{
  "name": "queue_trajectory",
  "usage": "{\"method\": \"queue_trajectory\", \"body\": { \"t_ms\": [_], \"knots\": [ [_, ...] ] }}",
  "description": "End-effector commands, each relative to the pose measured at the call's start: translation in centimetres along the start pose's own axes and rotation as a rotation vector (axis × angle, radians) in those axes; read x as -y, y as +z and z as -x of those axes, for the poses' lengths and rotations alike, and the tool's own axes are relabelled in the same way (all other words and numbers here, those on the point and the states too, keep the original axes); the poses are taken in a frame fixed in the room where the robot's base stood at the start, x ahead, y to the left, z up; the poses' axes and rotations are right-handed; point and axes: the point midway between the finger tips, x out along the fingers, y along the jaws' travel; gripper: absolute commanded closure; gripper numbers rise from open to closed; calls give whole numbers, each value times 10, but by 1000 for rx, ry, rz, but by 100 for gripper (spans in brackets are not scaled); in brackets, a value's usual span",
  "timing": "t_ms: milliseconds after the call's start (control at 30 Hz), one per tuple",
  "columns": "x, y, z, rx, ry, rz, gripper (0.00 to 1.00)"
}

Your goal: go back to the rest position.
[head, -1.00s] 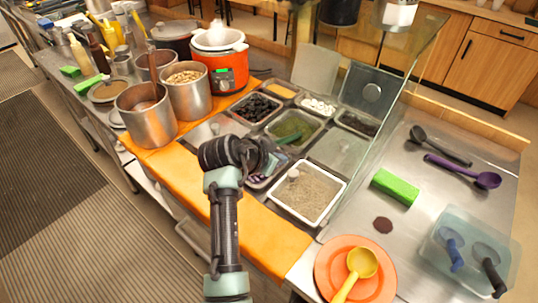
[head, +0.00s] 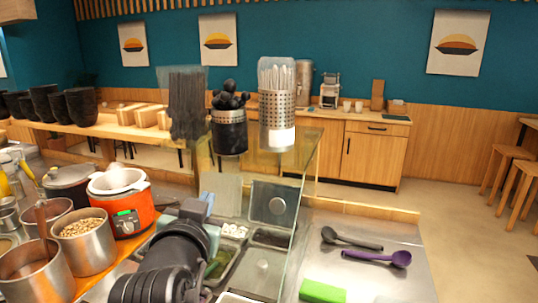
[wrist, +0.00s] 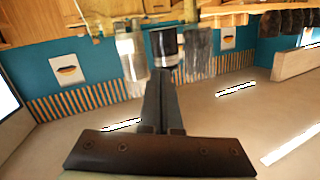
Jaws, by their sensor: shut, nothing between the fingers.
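My gripper (head: 198,204) is raised above the topping counter in the head view, with my dark arm below it. In the wrist view my gripper (wrist: 161,78) shows its dark fingers together, with nothing between them. The wrist view appears upside down and looks out over the room. My arm hides part of the topping pans.
A glass guard (head: 290,200) stands just right of my gripper. A black cup (head: 229,133) and a perforated utensil holder (head: 277,95) sit above it. An orange cooker (head: 124,205) and metal pots (head: 85,250) stand at left. A purple ladle (head: 385,258) lies at right.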

Motion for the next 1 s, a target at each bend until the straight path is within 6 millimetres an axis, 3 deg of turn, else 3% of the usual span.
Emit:
{"method": "queue_trajectory", "body": {
  "t_ms": [33, 200, 300, 400, 500, 600, 1000],
  "knots": [
    [-8, -39, 16, -105, -27, 9, 100],
    [-25, -146, 87, -447, -91, 80, 100],
    [-35, -194, 138, -635, -102, 129, 100],
    [-41, -226, 185, -786, -101, 175, 100],
    [-44, -244, 219, -891, -96, 208, 100],
    [-46, -253, 238, -946, -93, 226, 100],
    [-46, -255, 244, -962, -91, 232, 100]
  ]
}}
